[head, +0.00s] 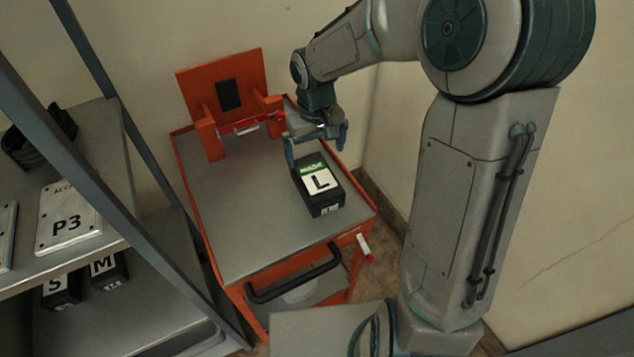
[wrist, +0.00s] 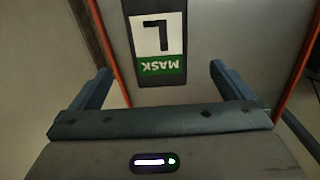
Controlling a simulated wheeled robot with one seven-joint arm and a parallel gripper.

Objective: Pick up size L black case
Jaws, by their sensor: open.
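The size L black case (head: 319,185) lies on the grey top of an orange cart (head: 240,225). It has a white label with a black L and a green band. My gripper (head: 316,150) is open and empty, above and just behind the case in the head view. In the wrist view the case (wrist: 157,45) shows upside down, beyond the fingers and between their lines. The gripper (wrist: 158,82) does not touch it there.
The cart has an upright orange back panel (head: 225,88) and a black front handle (head: 293,276). At left, a shelf holds a P3 box (head: 68,218), with black S (head: 61,287) and M (head: 107,270) cases below. The cart top around the case is clear.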

